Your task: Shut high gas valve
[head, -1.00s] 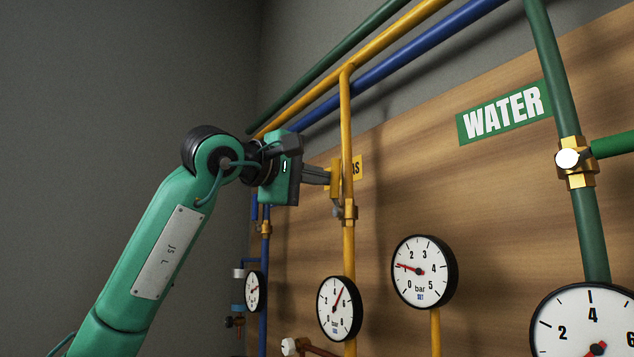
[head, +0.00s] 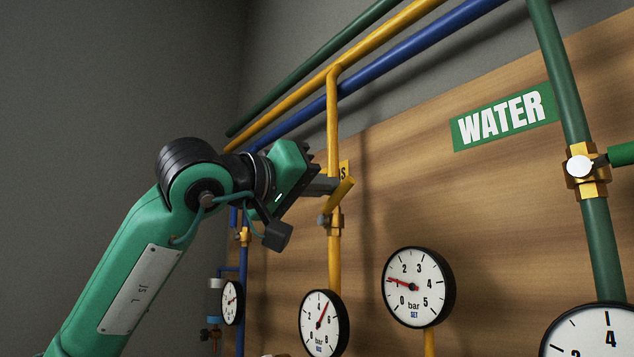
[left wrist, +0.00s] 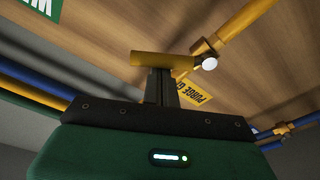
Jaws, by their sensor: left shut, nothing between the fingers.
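The gas valve on the vertical yellow pipe has a yellow lever handle (head: 341,201) and a brass body (head: 334,222). The lever is tilted, its upper end leaning right, away from the line of the pipe. My left gripper (head: 324,186) is shut and empty, with its fingertips at the lever's left side, seemingly touching it. In the left wrist view the lever (left wrist: 162,59) lies across the tips of my shut fingers (left wrist: 158,84). The valve body (left wrist: 207,47) sits at the lever's right end. My right gripper is out of view.
Gauges (head: 418,287) hang below to the right. A green WATER pipe with its own valve (head: 583,168) stands at the right. Yellow, blue and green pipes run overhead close to my left wrist.

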